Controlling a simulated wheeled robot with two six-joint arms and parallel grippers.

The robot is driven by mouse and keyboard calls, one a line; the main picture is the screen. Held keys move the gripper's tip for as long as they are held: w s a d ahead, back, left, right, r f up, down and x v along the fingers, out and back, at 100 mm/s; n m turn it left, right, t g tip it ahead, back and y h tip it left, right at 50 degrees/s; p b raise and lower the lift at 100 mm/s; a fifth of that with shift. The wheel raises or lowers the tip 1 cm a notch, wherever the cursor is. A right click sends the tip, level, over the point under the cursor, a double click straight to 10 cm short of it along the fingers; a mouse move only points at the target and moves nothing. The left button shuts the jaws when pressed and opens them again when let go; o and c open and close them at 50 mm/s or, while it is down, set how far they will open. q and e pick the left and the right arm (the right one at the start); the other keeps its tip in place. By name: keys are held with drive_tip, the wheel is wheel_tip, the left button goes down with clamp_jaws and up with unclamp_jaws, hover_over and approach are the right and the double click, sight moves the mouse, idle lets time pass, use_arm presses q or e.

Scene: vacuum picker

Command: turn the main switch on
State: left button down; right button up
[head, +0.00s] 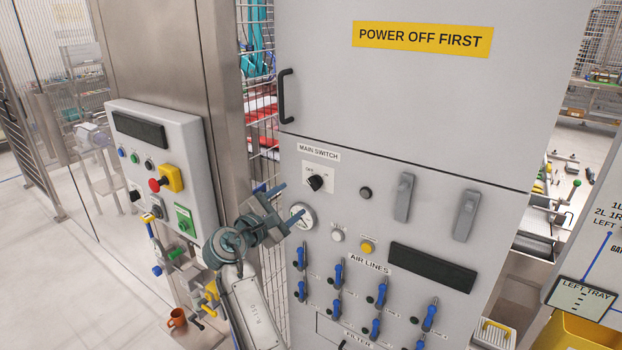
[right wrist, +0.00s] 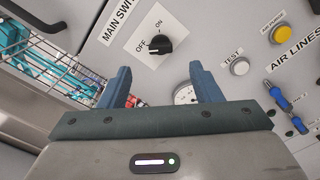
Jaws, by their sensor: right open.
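The main switch (head: 316,183) is a black rotary knob on a white plate marked OFF and ON, under the MAIN SWITCH label on the grey cabinet. In the right wrist view the knob (right wrist: 160,44) shows just beyond the fingertips, between OFF and ON labels; it seems to lean toward OFF, but its exact setting is hard to read. My right gripper (head: 291,203) is open and empty, its two fingers pointing at the panel below and left of the knob, apart from it. My left gripper is not in view.
A round gauge (head: 302,216) sits close to the right fingertips. A yellow button (head: 368,247), a white test button (head: 337,235) and several blue air-line levers (head: 339,274) are lower on the panel. A control box (head: 160,165) with a red button stands at left.

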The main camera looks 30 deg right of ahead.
sight(313, 185)
drive_tip(key=p+x, duration=0.4)
drive_tip(key=x, duration=0.5)
drive_tip(key=shift+w+d+f+p, duration=0.15)
drive_tip(key=shift+w+d+p, duration=0.3)
drive_tip(key=shift+d, duration=0.1)
drive_tip(key=shift+c, duration=0.2)
drive_tip(key=shift+s, duration=0.1)
drive_tip(key=c, duration=1)
drive_tip(key=shift+o, duration=0.3)
